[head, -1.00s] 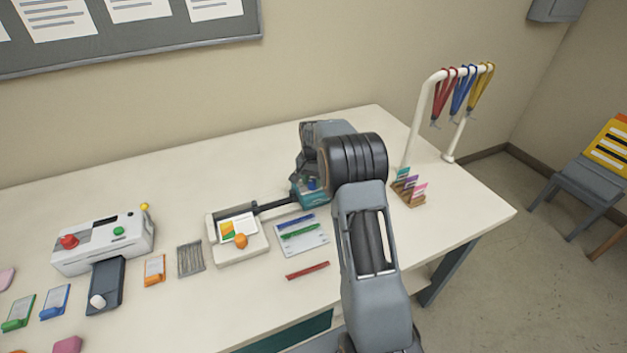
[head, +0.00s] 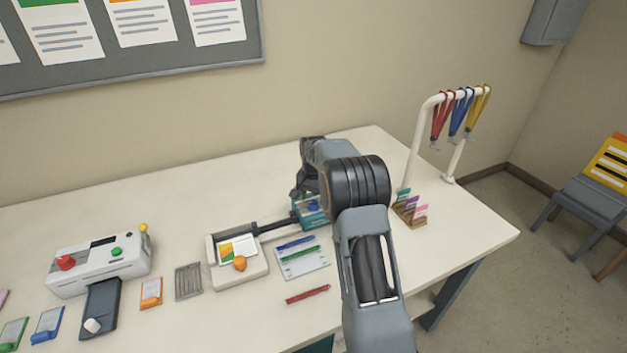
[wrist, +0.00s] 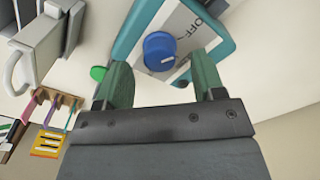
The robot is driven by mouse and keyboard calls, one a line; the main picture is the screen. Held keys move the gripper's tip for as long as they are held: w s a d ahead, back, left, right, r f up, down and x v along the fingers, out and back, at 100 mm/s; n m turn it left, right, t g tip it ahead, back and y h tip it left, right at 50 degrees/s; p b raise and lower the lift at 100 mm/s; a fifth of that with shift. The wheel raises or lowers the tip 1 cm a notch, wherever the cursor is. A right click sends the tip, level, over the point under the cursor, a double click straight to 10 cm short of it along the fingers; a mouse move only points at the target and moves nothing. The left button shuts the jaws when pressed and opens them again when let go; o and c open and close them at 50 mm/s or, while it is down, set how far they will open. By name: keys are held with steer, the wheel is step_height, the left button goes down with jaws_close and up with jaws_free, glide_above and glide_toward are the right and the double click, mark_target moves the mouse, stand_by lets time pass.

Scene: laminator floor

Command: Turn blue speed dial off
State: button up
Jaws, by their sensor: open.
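The blue speed dial (wrist: 160,51) is a round knob with a pale mark on its face, set on the light panel of a teal-edged unit (wrist: 225,40) in the wrist view. The letters "OFF" are printed on the panel near the dial. My gripper (wrist: 165,85) is open, with its two green fingers apart and the dial just beyond and between their tips; I cannot tell whether they touch it. In the head view the dial (head: 313,207) and teal unit (head: 309,221) show at the back of the table, partly behind my arm.
A white tray with an orange knob (head: 239,264) and a dark handle stands left of the unit. A card holder (head: 410,212) and a lanyard rack (head: 415,140) stand to the right. A white machine (head: 100,265) with red and green buttons is at far left.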

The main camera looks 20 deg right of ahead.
mark_target(314, 204)
step_height(314, 204, up, 12)
stand_by(0.4)
stand_by(0.5)
steer(key=s+a+n+t, duration=0.2)
steer(key=s+a+n, duration=0.2)
steer(key=s, duration=1)
steer(key=s+a+f+n+t, duration=0.1)
steer(key=s+a+n, duration=0.3)
steer(key=s+a, duration=0.4)
steer(key=shift+s+n+t, duration=0.4)
steer(key=shift+s+t, duration=0.1)
steer(key=shift+s, duration=2.8)
steer(key=shift+f, duration=0.1)
